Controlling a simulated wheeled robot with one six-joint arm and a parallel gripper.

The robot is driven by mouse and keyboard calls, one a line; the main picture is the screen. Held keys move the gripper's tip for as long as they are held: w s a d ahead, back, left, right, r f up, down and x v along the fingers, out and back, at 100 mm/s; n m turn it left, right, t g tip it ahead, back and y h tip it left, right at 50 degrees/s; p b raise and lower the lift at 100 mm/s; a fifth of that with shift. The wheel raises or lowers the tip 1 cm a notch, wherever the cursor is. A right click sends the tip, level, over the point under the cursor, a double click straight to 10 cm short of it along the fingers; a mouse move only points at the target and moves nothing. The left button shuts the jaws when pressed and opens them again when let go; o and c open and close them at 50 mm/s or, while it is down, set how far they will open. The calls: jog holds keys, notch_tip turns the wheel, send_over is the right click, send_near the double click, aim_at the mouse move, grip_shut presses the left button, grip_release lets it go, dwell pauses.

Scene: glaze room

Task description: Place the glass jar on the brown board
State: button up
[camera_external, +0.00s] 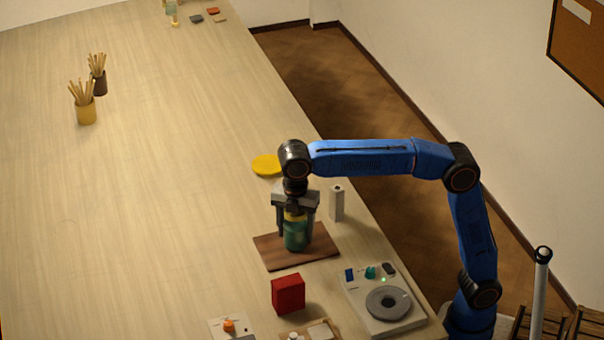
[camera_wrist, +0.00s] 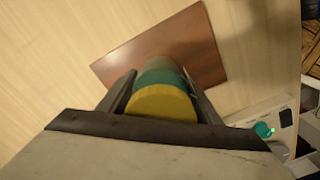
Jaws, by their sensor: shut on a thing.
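The glass jar (camera_external: 297,236) is green with a yellow lid and stands upright at the brown board (camera_external: 280,262). My gripper (camera_external: 296,225) points down from above and is shut on the jar, a finger on either side. In the wrist view the jar's yellow lid (camera_wrist: 162,103) and green body lie between the two fingers (camera_wrist: 160,95). The brown board (camera_wrist: 205,45) shows behind and beneath it. I cannot tell whether the jar's base touches the board or is slightly above it.
A red box (camera_external: 288,294) and a grey device with a round plate (camera_external: 388,303) stand in front of the board. A white cylinder (camera_external: 337,203) is behind right, a yellow disc (camera_external: 267,165) behind. Pots of sticks (camera_external: 86,112) are far left. The table's left middle is clear.

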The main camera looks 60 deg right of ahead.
dwell(0.3)
jog(key=o, duration=1.6)
jog(key=shift+f, duration=0.15)
jog(key=shift+o, duration=0.2)
notch_tip(320, 180, up, 12)
jog(key=shift+r, duration=0.15)
jog(key=shift+d, duration=0.1)
